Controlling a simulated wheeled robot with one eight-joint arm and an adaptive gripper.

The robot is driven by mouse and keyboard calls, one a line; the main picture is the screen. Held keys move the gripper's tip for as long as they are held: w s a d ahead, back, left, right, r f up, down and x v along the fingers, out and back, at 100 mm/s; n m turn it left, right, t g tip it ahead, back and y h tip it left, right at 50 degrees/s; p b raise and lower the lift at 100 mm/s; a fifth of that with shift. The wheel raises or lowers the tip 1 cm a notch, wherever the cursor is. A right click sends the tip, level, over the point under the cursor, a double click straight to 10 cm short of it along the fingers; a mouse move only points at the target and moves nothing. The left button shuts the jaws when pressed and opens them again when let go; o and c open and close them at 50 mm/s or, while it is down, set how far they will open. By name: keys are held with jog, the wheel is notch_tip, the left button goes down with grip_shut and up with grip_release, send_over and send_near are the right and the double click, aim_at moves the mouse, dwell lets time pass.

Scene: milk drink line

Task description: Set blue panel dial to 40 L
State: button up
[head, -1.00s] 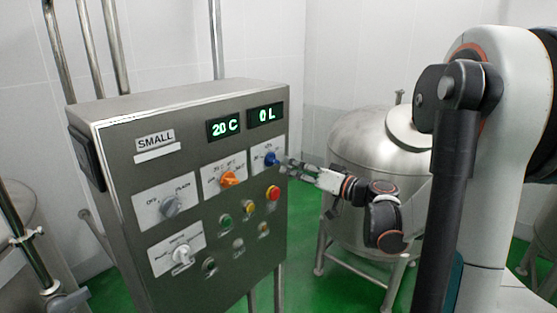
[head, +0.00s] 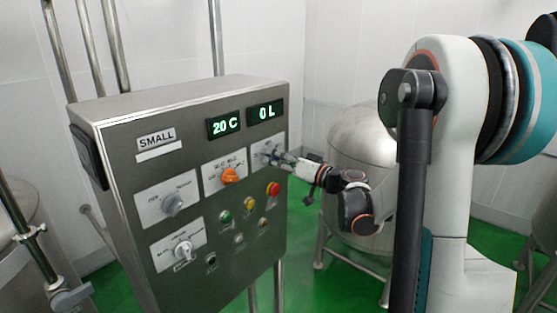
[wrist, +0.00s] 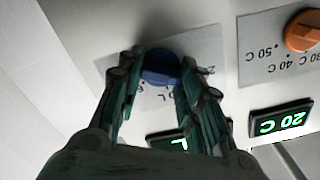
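The control panel (head: 110,235) has a blue dial (wrist: 160,67) at its upper right, on a pale scale plate. In the wrist view the dial sits between the two fingertips of my gripper (wrist: 161,62), one finger on each side. The fingers are very close to the dial's edges; I cannot tell whether they touch or grip it. In the head view my gripper (head: 280,160) is at the panel face and largely hides the dial. The right-hand green display (head: 266,112) above reads 0 L.
An orange dial (head: 229,175) is just left of the blue one, under a display (head: 224,125) reading 20 C. Red (head: 272,189), yellow (head: 249,203) and green (head: 225,216) buttons sit below. A steel tank (head: 355,150) stands behind my arm.

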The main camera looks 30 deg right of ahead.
jog(key=shift+m+b, duration=0.3)
jog(key=m+b, duration=0.2)
jog(key=shift+f+m, duration=0.15)
jog(key=shift+m, duration=0.15)
jog(key=m+b, duration=0.2)
jog(key=shift+m, duration=0.3)
jog(key=m+b, duration=0.3)
jog(key=m, duration=0.2)
jog(key=shift+m, duration=0.4)
jog(key=o, duration=1)
jog(key=shift+o, duration=0.2)
jog(key=shift+d, duration=0.1)
